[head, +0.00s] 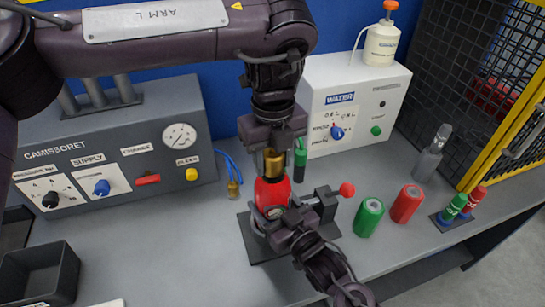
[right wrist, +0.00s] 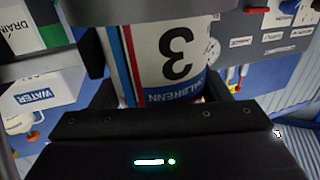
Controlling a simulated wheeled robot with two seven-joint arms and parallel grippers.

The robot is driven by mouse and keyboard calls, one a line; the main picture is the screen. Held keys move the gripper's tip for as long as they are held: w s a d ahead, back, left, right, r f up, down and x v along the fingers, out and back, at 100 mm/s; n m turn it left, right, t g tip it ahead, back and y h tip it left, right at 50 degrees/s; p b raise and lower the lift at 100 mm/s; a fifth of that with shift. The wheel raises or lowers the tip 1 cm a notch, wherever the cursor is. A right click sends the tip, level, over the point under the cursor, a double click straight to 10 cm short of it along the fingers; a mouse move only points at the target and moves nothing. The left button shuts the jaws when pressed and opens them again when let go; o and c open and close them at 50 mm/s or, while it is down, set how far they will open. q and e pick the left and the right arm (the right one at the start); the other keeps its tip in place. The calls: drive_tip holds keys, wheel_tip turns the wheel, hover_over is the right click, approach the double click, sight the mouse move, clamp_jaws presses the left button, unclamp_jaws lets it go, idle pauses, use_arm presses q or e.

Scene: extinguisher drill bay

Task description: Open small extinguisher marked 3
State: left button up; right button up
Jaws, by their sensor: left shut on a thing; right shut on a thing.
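The small red extinguisher (head: 272,192) stands upright on a dark clamp stand (head: 256,246) at the front of the bench. In the right wrist view its white label (right wrist: 168,50) shows a black 3, upside down, beside blue and red stripes. My left gripper (head: 273,150) points down from above and is shut on the brass cap (head: 274,164) at the extinguisher's top. I cannot tell whether the cap is loose. My right gripper (head: 274,213) comes from the front and is shut on the extinguisher's lower body, hiding part of it.
A red-knobbed clamp handle (head: 346,189) sticks out to the right. Green (head: 368,217) and red (head: 407,204) cylinders stand beyond it. The grey Camissoret panel (head: 110,150) and white WATER box (head: 350,105) stand behind. A black bin (head: 40,275) is at front left.

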use_arm(q)
drive_tip(key=n, duration=0.4)
drive_tip(key=shift+w+n, duration=0.15)
drive_tip(key=shift+n, duration=0.15)
use_arm(e)
drive_tip(key=shift+s, duration=0.1)
use_arm(q)
drive_tip(key=n, duration=0.6)
drive_tip(key=shift+n, duration=0.3)
drive_tip(key=n, duration=0.4)
drive_tip(key=shift+r, duration=0.1)
drive_tip(key=n, duration=0.5)
drive_tip(key=shift+n, duration=0.4)
drive_tip(key=shift+w+a, duration=0.1)
drive_tip(key=shift+w, duration=0.05)
drive_tip(key=shift+r, duration=0.15)
drive_tip(key=shift+r, duration=0.95)
